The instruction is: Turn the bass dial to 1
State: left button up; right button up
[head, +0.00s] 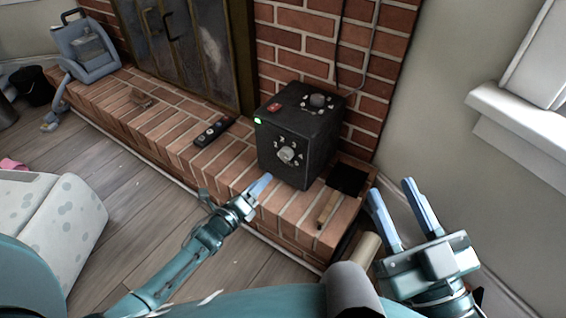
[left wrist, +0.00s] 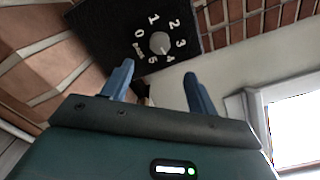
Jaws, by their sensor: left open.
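The bass dial (head: 286,155) is a round grey knob on the front face of a black box (head: 276,168) on the brick hearth. In the left wrist view the dial (left wrist: 160,43) has the numbers 0 to 5 and the word Bass around it. I cannot tell surely which number it points at. My left gripper (head: 265,179) is below and left of the dial, apart from it. In the left wrist view its fingers (left wrist: 158,70) are spread and empty, with the dial beyond them. My right gripper (head: 391,186) is open and empty at the right.
A second knob (head: 318,100) and a red item (head: 274,107) are on the box top. A black remote (head: 213,131) lies on the hearth (head: 170,128) to the left. A wooden-handled tool (head: 327,209) lies right of the box. A wall stands at the right.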

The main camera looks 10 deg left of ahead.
aim_at(284, 157)
pick_arm(q)
jog(key=b+x, duration=0.4)
jog(key=x, duration=0.6)
jog(key=shift+s+f, duration=0.1)
jog(key=shift+w+d, duration=0.2)
jog(key=shift+w, duration=0.4)
pick_arm(e)
notch_tip(284, 157, up, 6)
jog(key=n+t+y, duration=0.1)
jog(key=n+y, duration=0.4)
jog(key=n, duration=0.1)
jog(key=shift+w+d+y, duration=0.2)
jog(key=shift+d+y, duration=0.15)
jog(key=shift+y, duration=0.05)
pick_arm(q)
jog(key=shift+c, duration=0.5)
jog(key=c, duration=0.9)
